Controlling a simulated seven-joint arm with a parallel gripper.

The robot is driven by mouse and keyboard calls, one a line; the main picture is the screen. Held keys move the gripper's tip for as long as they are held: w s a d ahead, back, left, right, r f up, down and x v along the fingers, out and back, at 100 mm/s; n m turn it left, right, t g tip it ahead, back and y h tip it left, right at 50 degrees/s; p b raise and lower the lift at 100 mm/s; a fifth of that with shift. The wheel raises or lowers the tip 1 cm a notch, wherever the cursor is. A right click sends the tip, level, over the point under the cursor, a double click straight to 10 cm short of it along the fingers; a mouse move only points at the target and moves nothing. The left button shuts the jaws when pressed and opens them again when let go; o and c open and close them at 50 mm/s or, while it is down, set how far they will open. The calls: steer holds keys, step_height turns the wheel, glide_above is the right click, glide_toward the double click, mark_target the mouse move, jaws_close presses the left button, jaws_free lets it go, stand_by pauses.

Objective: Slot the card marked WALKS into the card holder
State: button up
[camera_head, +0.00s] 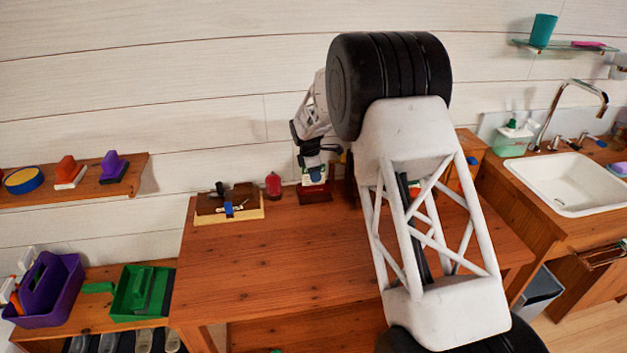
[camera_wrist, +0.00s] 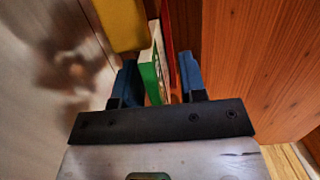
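My gripper (camera_wrist: 160,78) reaches the back of the wooden table, near the wall. In the wrist view its two blue fingers stand apart, on either side of a white and green card-like piece (camera_wrist: 150,78). The left finger is close to the piece; a narrow gap shows by the right finger. A red piece (camera_wrist: 168,28) stands directly behind it. In the head view a small white and green piece (camera_head: 314,173) shows below the gripper, above a dark red-brown block (camera_head: 314,193). I cannot read WALKS anywhere or identify the card holder for certain.
A yellow object (camera_wrist: 122,24) is close beyond the left finger, and a wooden panel (camera_wrist: 250,60) rises at right. A red bottle (camera_head: 273,186) and a wooden stand (camera_head: 228,203) are left of the gripper. The table's front (camera_head: 270,275) is clear. A sink (camera_head: 570,184) is at right.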

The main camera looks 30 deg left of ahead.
steer(key=shift+f, duration=0.15)
jaws_close()
stand_by(0.6)
step_height(320, 180, up, 18)
stand_by(0.7)
stand_by(0.5)
